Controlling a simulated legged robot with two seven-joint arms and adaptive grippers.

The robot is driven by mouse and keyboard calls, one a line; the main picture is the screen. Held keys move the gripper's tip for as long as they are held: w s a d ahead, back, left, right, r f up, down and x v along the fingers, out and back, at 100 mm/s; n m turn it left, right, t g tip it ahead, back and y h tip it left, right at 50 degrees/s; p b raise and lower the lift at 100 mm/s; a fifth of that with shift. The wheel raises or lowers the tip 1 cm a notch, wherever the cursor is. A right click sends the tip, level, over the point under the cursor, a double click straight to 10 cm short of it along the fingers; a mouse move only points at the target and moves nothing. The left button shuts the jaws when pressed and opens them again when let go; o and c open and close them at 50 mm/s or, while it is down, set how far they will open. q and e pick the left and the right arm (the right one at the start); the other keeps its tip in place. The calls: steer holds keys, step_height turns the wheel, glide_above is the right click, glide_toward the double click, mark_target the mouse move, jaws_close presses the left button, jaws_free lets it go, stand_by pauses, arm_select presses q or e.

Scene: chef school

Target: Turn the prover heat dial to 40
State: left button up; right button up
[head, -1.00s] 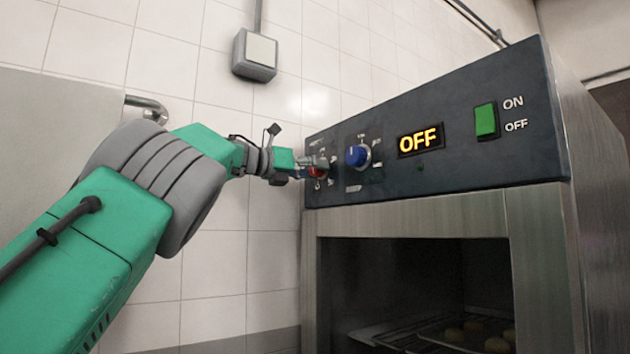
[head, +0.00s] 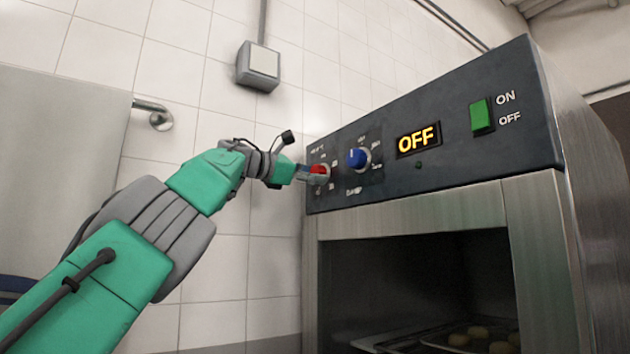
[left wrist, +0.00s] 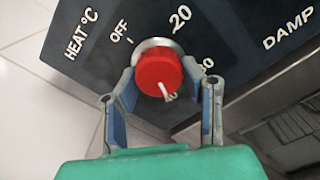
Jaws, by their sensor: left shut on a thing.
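The prover's red heat dial (head: 319,169) is at the left end of the dark control panel (head: 445,165). The left wrist view shows the dial (left wrist: 158,74) close up, under the words HEAT °C, with OFF and 20 printed around it. Its white pointer line is toward its lower side, near a partly hidden number. Another number at its right is partly covered by a finger. My left gripper (left wrist: 160,80) has its fingers on either side of the dial and is shut on it. My right gripper is not in view.
A blue dial (head: 357,158) sits right of the red one; then come a display (head: 418,140) reading OFF and a green ON/OFF switch (head: 481,116). Below is the dark prover chamber with trays. A tiled wall with a grey box (head: 258,65) stands behind.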

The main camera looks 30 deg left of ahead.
arm_select(q)
steer(key=shift+w+f+m, duration=0.1)
steer(key=shift+f+m, duration=0.1)
steer(key=shift+m, duration=0.4)
steer(key=o, duration=1.1)
steer(key=shift+o, duration=0.2)
steer(key=shift+w+a, duration=0.1)
steer(key=shift+r, duration=0.1)
steer(key=v, duration=1.2)
steer(key=shift+a, duration=0.2)
